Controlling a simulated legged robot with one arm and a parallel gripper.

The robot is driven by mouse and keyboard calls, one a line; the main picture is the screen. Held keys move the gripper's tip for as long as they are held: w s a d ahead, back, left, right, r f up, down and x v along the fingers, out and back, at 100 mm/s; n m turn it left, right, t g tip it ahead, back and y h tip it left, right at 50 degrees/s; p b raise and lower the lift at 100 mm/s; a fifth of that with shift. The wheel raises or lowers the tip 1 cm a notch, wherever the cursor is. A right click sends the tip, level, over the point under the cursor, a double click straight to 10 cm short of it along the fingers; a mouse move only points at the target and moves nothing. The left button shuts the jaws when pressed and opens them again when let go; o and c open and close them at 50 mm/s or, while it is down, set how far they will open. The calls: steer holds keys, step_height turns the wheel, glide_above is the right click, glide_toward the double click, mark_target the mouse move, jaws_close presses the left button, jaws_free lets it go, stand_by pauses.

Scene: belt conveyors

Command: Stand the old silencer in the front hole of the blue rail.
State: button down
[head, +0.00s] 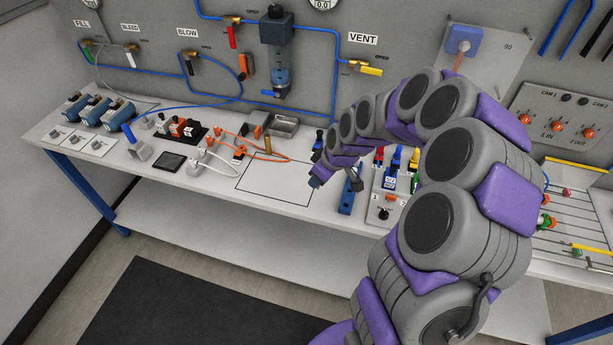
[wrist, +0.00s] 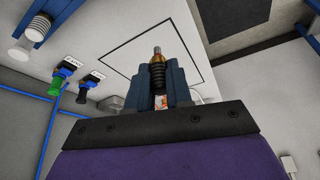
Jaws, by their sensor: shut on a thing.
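My gripper (head: 318,178) reaches down and left over the bench, just left of the blue rail (head: 348,195). The blue rail lies on the bench and runs from back to front. It is apart from the gripper. Its holes are too small to tell, and the arm partly covers its back end.
A black-outlined rectangle (head: 275,184) on the bench left of the gripper is bare. A panel with coloured parts (head: 386,190) stands right of the rail.

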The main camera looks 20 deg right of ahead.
steer(key=s+d+n, duration=0.1)
steer(key=d, duration=0.1)
steer(key=s+d+n+g+y+p, duration=0.1)
steer(key=d+n, duration=0.1)
steer(key=d, duration=0.1)
steer(key=d+f+n, duration=0.1)
steer(key=d+n, duration=0.1)
steer(key=shift+s+d, duration=0.25)
steer(key=shift+s, duration=0.15)
steer(key=shift+n+g, duration=0.3)
steer(key=shift+g, duration=0.1)
steer(key=shift+s+d+f, duration=0.1)
steer(key=shift+f, duration=0.7)
steer(key=shift+s+d+f, duration=0.15)
steer(key=shift+f, duration=0.65)
steer(key=shift+s+d+f, duration=0.1)
steer(key=shift+f, duration=0.7)
steer(key=shift+a, duration=0.15)
steer(key=shift+s, duration=0.1)
steer(key=shift+b, duration=0.55)
steer(key=shift+f, duration=0.15)
